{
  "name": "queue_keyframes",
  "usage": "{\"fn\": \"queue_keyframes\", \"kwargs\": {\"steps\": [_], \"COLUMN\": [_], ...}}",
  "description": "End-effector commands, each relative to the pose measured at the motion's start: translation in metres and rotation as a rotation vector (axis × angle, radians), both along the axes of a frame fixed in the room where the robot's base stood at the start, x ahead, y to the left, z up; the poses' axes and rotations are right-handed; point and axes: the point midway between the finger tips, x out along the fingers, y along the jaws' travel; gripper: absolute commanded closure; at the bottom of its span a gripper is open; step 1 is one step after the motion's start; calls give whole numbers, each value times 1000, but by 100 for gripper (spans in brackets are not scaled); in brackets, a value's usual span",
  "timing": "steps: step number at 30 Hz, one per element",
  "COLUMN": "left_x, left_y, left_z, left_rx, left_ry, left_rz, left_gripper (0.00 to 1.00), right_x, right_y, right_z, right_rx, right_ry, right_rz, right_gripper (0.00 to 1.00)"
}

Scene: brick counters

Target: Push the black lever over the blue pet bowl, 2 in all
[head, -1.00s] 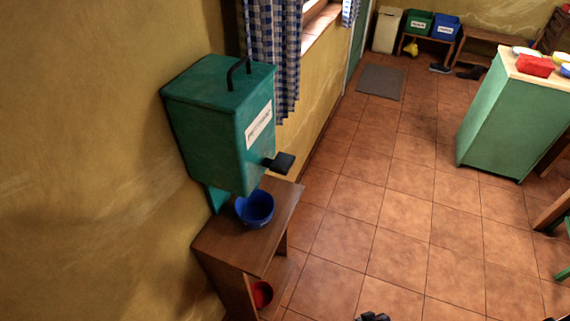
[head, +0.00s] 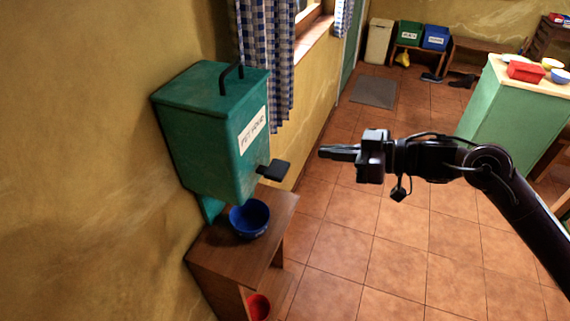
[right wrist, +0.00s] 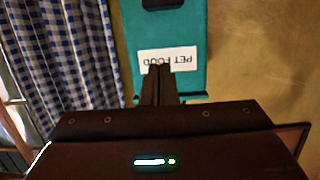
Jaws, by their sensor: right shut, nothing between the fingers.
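The black lever (head: 274,170) sticks out from the lower front of the green pet food dispenser (head: 205,130), which is fixed to the wall. The blue pet bowl (head: 249,218) stands upright on the wooden shelf unit (head: 225,252), below the dispenser and lever. My right gripper (head: 322,152) is shut and empty. In the head view its tips point left toward the dispenser, to the right of the lever and apart from it. In the right wrist view, the shut fingers (right wrist: 157,72) appear in front of the dispenser's label (right wrist: 183,58). My left gripper is not in view.
A red bowl (head: 258,307) sits on the lower level of the shelf unit. A checked curtain (head: 262,60) hangs behind the dispenser. A green counter (head: 497,105) stands at the right. Tiled floor (head: 340,235) between them is clear.

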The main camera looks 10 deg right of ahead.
Motion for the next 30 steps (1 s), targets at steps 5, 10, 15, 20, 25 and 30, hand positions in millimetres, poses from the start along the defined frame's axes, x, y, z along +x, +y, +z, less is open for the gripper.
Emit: {"fn": "queue_keyframes", "kwargs": {"steps": [5,10,15,20,25,30], "left_x": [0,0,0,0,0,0], "left_y": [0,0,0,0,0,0], "left_z": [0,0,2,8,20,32], "left_rx": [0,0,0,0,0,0], "left_ry": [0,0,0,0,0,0], "left_rz": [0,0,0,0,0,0], "left_gripper": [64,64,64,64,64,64], "right_x": [-8,-7,-5,5,22,43], "right_y": [7,6,9,22,49,79], "right_z": [6,6,7,5,-1,-10], "right_rx": [-11,-10,-7,-6,-4,-3], "right_ry": [1,-1,-2,-3,-2,-2], "right_rz": [27,25,24,23,26,24], "right_gripper": [100,100,100,100,100,100]}}
